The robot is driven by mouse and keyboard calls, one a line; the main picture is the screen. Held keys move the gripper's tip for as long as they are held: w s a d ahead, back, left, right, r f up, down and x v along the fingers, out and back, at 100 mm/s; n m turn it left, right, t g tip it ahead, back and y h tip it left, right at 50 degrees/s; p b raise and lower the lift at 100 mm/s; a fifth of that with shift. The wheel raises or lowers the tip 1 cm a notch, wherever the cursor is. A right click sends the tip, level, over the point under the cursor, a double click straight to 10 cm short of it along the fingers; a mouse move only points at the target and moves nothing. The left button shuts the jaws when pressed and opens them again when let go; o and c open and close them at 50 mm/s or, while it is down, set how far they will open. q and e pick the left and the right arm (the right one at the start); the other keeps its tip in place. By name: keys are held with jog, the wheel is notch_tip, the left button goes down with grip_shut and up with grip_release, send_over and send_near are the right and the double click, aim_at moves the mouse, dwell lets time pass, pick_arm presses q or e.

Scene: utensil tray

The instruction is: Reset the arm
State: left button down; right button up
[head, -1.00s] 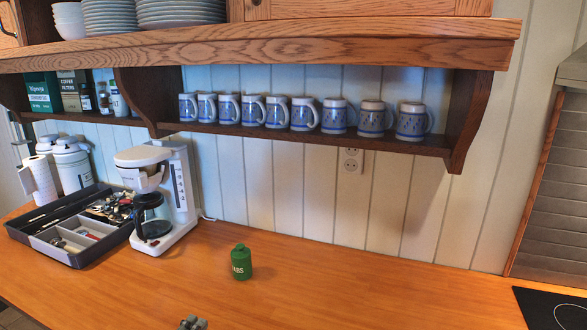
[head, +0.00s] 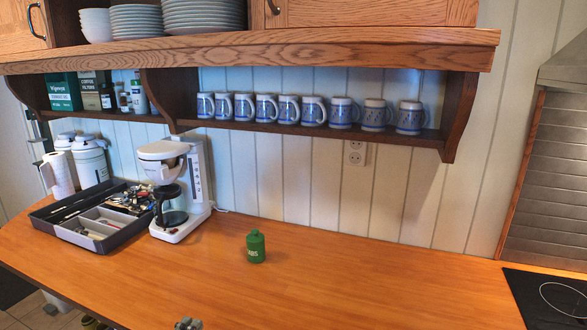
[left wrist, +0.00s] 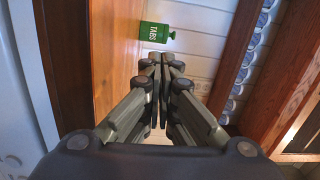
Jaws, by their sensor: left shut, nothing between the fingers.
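My left gripper (head: 188,324) shows only as a small grey tip at the bottom edge of the head view. In the left wrist view my left gripper (left wrist: 161,62) has its fingers together with nothing between them. It is apart from the green TABS container (left wrist: 156,32), which shows beyond the fingertips. In the head view the green container (head: 256,246) stands upright on the wooden counter (head: 330,285). The rest of the left arm is hidden below the frame. My right gripper is in neither view.
A grey utensil tray (head: 122,246) and a white coffee maker (head: 180,190) stand at the counter's left. Several blue-patterned mugs (head: 289,109) line the shelf (head: 330,134) above. A black cooktop (head: 545,298) is at the right.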

pick_arm(q)
jog(key=shift+a+n+y, duration=0.25)
jog(key=shift+n+y, duration=0.55)
jog(key=shift+n, duration=0.4)
jog(key=s+a+f+n+g+y, duration=0.3)
jog(key=s+f+n+g+y, duration=0.4)
jog(key=s+n, duration=0.6)
jog(key=s+d+f+n+g+h, duration=0.2)
jog(key=s+d+g, duration=0.15)
jog(key=s, duration=0.65)
jog(key=s+d+f+n+g+h, duration=0.1)
jog(key=s+d+f+g+h, duration=0.2)
jog(key=s, duration=0.6)
notch_tip(320, 180, down, 27)
jog(key=s+g+y, duration=0.1)
jog(key=s+g, duration=0.1)
jog(key=s+a+f, duration=0.2)
jog(key=s+f, duration=1.3)
jog(key=s, duration=0.1)
jog(key=shift+s+a+f+g, duration=0.15)
jog(key=shift+s+f+g, duration=0.05)
jog(key=shift+g, duration=0.25)
